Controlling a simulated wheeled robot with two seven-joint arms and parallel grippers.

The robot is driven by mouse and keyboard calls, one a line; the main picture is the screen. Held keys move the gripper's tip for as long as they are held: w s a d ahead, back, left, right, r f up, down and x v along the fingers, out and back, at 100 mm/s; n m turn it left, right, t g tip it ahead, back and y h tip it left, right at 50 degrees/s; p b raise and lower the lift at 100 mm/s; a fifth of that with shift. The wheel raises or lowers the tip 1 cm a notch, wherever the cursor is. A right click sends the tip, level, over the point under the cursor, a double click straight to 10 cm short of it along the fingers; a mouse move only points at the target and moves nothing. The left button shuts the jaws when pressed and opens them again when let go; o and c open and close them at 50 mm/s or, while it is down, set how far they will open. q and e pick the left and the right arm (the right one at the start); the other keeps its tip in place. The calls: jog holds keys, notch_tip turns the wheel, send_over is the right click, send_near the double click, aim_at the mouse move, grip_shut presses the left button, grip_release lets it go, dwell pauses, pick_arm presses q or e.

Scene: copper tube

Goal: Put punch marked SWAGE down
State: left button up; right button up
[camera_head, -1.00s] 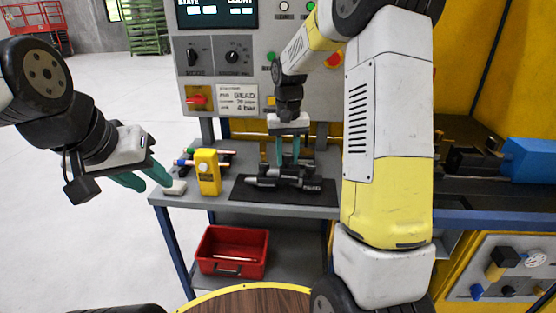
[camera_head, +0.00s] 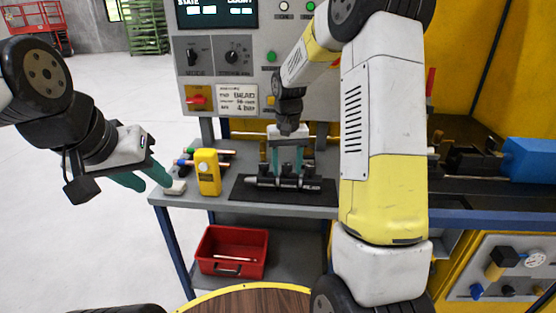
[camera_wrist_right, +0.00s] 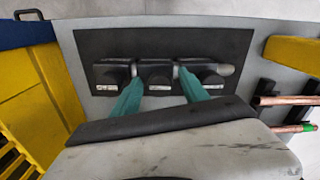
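Three dark punches lie in a row on a black mat (camera_head: 240,187), which also shows in the right wrist view (camera_wrist_right: 230,45). There I see the left punch (camera_wrist_right: 111,76), the middle punch (camera_wrist_right: 156,72) and the right punch (camera_wrist_right: 208,76). Each has a small white label, too small to read, so I cannot tell which says SWAGE. My right gripper (camera_head: 287,174) is low over the mat, open, with its teal fingers (camera_wrist_right: 159,82) on either side of the middle punch. My left gripper (camera_head: 150,180) is open and empty, left of the bench.
A yellow device (camera_head: 207,172) and several copper tubes (camera_head: 222,152) are on the grey bench left of the mat. A grey block (camera_head: 175,188) sits at the bench's left corner. A red bin (camera_head: 232,251) stands on the lower shelf. The control panel (camera_head: 222,75) rises behind.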

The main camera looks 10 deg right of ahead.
jog(key=shift+r, duration=0.1)
notch_tip(320, 180, up, 12)
jog(key=s+r+t+y, duration=0.1)
jog(key=s+r+t, duration=0.35)
jog(key=s, duration=0.75)
jog(key=s+a+n+t+y, duration=0.1)
jog(key=s, duration=1.1)
jog(key=shift+s+a+f+t, duration=0.25)
jog(key=shift+s+t, duration=0.1)
